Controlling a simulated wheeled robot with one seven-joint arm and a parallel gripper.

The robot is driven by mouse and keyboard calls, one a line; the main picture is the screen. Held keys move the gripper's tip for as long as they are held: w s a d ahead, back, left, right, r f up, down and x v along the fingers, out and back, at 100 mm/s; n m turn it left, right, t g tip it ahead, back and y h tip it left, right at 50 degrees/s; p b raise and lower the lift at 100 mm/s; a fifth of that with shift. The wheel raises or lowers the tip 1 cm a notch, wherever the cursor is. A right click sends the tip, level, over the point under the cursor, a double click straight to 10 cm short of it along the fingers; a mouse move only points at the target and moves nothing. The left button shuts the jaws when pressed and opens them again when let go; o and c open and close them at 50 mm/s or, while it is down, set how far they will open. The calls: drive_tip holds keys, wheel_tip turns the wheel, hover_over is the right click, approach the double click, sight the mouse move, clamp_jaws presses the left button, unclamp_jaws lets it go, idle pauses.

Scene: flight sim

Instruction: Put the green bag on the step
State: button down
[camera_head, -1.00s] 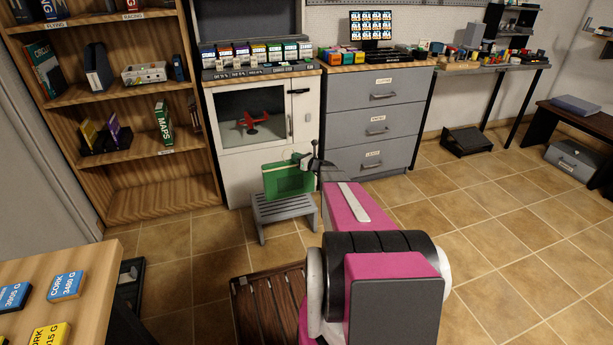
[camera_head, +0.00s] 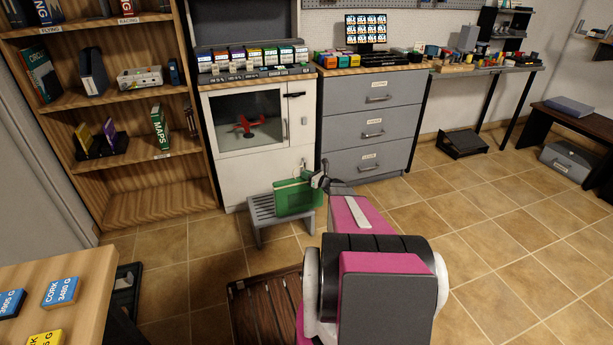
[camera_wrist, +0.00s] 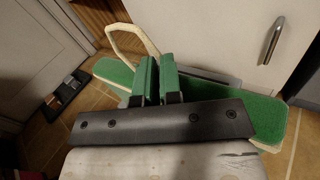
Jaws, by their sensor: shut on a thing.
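The green bag (camera_head: 293,200) is a flat, upright green piece with a pale edge and handle. It is in front of the white cabinet, at the right part of the grey slatted step (camera_head: 260,212). I cannot tell whether its bottom touches the step. My gripper (camera_head: 317,181) is at the bag's upper right, shut on it. In the wrist view, my gripper's two fingers (camera_wrist: 157,78) are close together over the green bag (camera_wrist: 264,118), with its cream handle (camera_wrist: 135,33) looping to the left. The exact grip point is hidden.
The white cabinet (camera_head: 236,168) stands close behind the step, with grey drawers (camera_head: 370,125) to its right. A wooden shelf (camera_head: 155,205) stands to the left. A brown slatted crate (camera_head: 265,305) is on the floor in front. Tiled floor is open to the right.

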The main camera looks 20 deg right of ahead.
drive_tip(key=shift+f, duration=0.15)
drive_tip(key=c, duration=1.3)
unclamp_jaws()
